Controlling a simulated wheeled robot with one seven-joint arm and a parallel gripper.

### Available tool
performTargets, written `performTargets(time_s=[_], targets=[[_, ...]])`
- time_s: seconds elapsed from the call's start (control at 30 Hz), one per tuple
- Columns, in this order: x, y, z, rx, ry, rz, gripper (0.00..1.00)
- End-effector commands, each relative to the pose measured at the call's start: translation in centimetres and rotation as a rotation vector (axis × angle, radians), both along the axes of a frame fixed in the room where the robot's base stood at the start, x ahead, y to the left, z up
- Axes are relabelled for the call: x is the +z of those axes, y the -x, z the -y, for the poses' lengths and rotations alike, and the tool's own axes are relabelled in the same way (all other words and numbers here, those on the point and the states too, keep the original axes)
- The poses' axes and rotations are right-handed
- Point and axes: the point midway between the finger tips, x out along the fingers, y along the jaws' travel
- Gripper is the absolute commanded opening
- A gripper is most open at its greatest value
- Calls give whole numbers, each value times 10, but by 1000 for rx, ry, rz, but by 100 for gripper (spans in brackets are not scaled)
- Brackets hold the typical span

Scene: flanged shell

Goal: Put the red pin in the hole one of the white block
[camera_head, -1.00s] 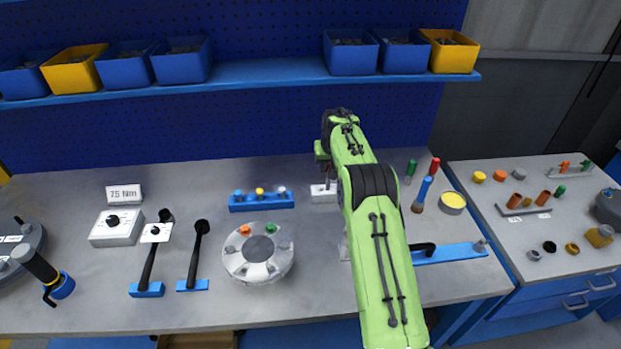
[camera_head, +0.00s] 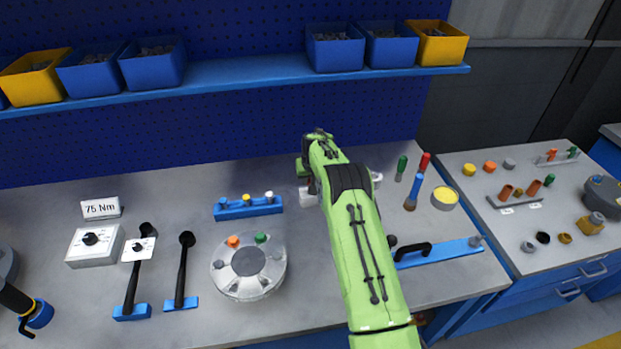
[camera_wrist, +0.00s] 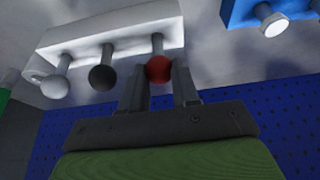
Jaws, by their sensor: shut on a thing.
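The red pin (camera_wrist: 159,68) has a round red head, seen between the two fingers of my gripper (camera_wrist: 158,84) in the wrist view. My gripper is shut on it. Its pale shaft runs up to the white block (camera_wrist: 118,38) and meets its face at the right end; how deep it sits cannot be told. A black-headed pin (camera_wrist: 102,77) and a white-headed pin (camera_wrist: 55,86) stand in the same block, to the left. In the head view, the white block (camera_head: 308,197) is partly covered by my arm, and the red pin is hidden.
A blue block with several pins (camera_head: 248,208) stands left of the white block; its corner shows in the wrist view (camera_wrist: 240,12). A round flanged part (camera_head: 248,267) lies in front. Upright green, red and blue tools (camera_head: 414,190) stand right of my arm.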

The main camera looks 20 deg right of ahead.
Motion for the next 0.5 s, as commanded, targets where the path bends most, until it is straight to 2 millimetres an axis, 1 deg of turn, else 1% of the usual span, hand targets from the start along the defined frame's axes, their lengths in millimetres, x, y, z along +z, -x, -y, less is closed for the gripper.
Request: performTargets(time_s=[0.13,0.17,0.3,0.5], targets=[[-3,0,0,0,0,0,0],[-3,0,0,0,0,-1,33],[-2,0,0,0,0,-1,55],[-1,0,0,0,0,-1,56]])
